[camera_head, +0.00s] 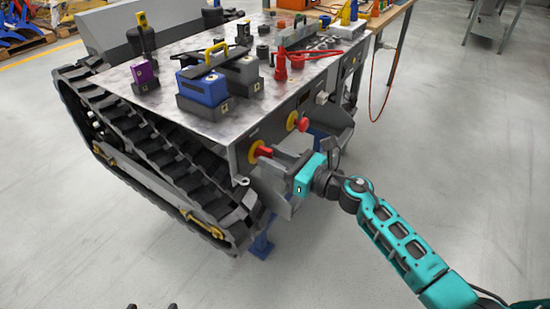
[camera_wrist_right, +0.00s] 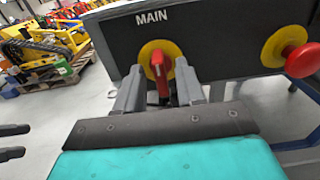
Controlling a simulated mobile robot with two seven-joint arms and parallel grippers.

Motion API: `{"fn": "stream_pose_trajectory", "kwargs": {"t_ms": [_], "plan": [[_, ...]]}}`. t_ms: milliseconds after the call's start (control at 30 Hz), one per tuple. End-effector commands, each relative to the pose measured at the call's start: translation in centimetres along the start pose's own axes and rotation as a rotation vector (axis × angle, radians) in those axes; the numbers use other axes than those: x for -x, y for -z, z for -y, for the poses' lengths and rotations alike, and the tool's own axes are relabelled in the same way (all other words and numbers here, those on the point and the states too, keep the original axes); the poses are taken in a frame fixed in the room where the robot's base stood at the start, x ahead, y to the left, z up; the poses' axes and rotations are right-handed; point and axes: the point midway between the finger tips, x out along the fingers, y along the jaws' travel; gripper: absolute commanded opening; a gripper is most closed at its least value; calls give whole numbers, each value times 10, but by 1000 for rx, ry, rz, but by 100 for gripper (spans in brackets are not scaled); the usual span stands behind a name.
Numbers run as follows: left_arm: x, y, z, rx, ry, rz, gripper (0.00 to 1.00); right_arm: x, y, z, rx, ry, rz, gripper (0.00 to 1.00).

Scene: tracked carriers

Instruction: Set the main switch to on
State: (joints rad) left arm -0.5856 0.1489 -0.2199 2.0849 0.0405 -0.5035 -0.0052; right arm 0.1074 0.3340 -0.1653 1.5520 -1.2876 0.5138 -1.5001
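The main switch is a red handle on a round yellow plate (camera_head: 254,152) on the front panel of the tracked carrier. In the right wrist view the red handle (camera_wrist_right: 161,75) stands about upright on its yellow plate, under the word MAIN. My right gripper (camera_head: 274,155) is at the switch, with one finger on each side of the handle. A gap shows between the fingers and the handle, so it looks open. My left gripper (camera_head: 152,306) shows only as two dark, spread fingertips at the bottom edge. They also show at the left of the wrist view (camera_wrist_right: 14,141).
A red mushroom button (camera_head: 302,124) on a yellow plate sits close to the right of the switch. The carrier's top (camera_head: 190,125) bears several boxes, including a blue one (camera_head: 202,88). A track (camera_head: 160,150) runs along its left side.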

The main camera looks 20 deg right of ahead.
Motion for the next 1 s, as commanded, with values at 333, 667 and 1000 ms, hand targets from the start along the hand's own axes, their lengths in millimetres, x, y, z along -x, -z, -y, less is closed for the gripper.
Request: {"fn": "stream_pose_trajectory", "kwargs": {"t_ms": [333, 667, 1000], "plan": [[1, 1, 0, 1, 0, -2, 74, 0, 0, 0, 0, 0, 0, 26], [2, 3, 0, 1, -1, -6, 74, 0, 0, 0, 0, 0, 0, 0], [2, 3, 0, 1, 0, -5, 74, 0, 0, 0, -15, 0, 0, 0]]}}
